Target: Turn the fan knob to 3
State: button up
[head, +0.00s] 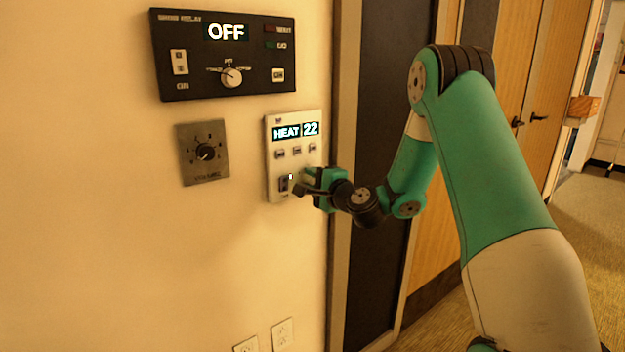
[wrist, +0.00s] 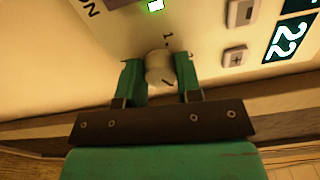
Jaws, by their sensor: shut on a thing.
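The thermostat panel (head: 272,165) is a pale wall plate with a display reading HEAT and 22 and a row of buttons. My gripper (head: 306,182) is at its lower right part. In the wrist view, a small whitish round fan knob (wrist: 159,66) sits between the two green fingers of my gripper (wrist: 160,76). The fingers are shut on it from both sides. A "1" is printed just above the knob, and other marks beside it are partly hidden. I cannot tell which mark the knob points at. In the head view my gripper hides the knob.
A black relay panel (head: 200,88) reading OFF, with its own knob, is above left. A grey dial plate (head: 190,172) is left of the thermostat. A lit green lamp (wrist: 155,6) is near the knob. A dark door (head: 372,150) stands at right.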

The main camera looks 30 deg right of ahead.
dwell(0.4)
jog(key=o, duration=0.9)
jog(key=shift+o, duration=0.2)
jog(key=s+b, duration=1.6)
jog(key=s, duration=0.1)
jog(key=shift+s+d, duration=0.25)
jog(key=shift+d, duration=0.1)
